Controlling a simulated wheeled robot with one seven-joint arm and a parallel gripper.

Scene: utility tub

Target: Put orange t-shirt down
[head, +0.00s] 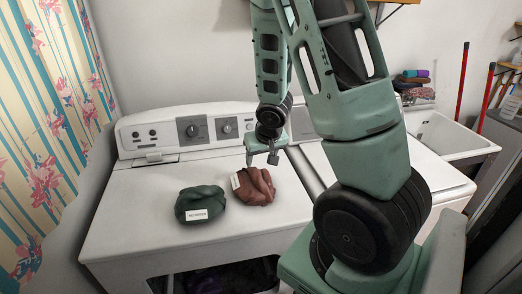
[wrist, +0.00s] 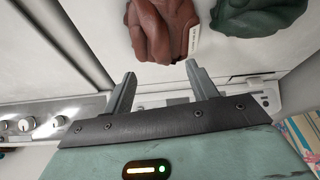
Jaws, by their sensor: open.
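A crumpled reddish-brown cloth (head: 256,187) with a white label lies on top of the white washer (head: 130,215); it may be the orange t-shirt. It also shows at the top of the wrist view (wrist: 163,28). My gripper (head: 262,160) is open and empty just above and behind this cloth. In the wrist view its two fingers (wrist: 160,85) are spread apart, with the cloth beyond their tips and nothing between them. A crumpled dark green cloth (head: 199,200) with a white label lies just left of the reddish one; it also shows in the wrist view (wrist: 258,14).
The washer's control panel (head: 185,130) rises at the back. A second white machine (head: 435,175) stands to the right, with a utility tub (head: 455,135) behind it. Folded cloths (head: 412,78) are stacked near the tub. The washer's front left top is clear.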

